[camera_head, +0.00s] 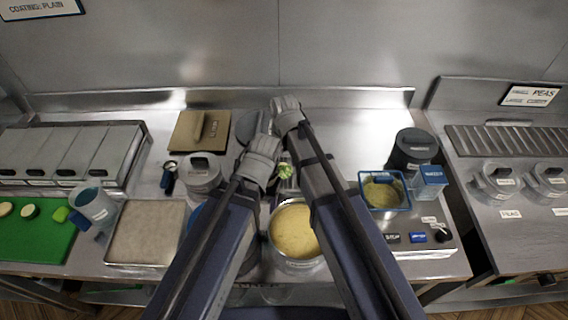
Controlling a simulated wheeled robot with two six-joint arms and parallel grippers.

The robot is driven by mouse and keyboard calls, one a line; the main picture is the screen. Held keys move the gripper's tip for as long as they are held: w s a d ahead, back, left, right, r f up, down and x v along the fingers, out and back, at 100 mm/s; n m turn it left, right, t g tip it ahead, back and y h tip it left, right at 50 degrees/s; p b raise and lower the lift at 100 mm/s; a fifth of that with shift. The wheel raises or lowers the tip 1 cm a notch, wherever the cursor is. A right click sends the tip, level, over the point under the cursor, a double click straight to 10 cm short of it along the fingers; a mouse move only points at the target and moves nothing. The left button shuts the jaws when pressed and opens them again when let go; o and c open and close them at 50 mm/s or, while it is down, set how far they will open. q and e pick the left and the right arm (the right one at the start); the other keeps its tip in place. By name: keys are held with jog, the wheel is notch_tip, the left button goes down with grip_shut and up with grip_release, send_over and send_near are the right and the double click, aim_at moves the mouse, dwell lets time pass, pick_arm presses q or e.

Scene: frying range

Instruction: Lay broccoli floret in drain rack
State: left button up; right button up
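A small green broccoli floret (285,171) shows between my two arms, just right of my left gripper (266,145). I cannot tell whether it is held or resting on something. My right gripper (285,104) is farther back, over the rear of the counter, near a grey round item. The opening of either gripper's fingers is too small and too covered to make out.
A pot of yellow batter (294,230) stands at the front between my arms. A blue-rimmed container (384,191) and a dark canister (412,150) are at right. A pale tray (145,232) and a green board (38,240) are at left.

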jog(key=shift+o, duration=1.2)
pick_arm(q)
jog(key=shift+r, duration=0.15)
pick_arm(e)
jog(key=shift+r, duration=0.1)
pick_arm(q)
notch_tip(320, 180, up, 12)
jog(key=p, duration=1.2)
pick_arm(e)
notch_tip(320, 180, up, 12)
pick_arm(q)
jog(key=shift+s+f, duration=0.1)
jog(key=shift+f, duration=0.1)
pick_arm(e)
jog(key=shift+s+f, duration=0.1)
jog(key=shift+f, duration=0.1)
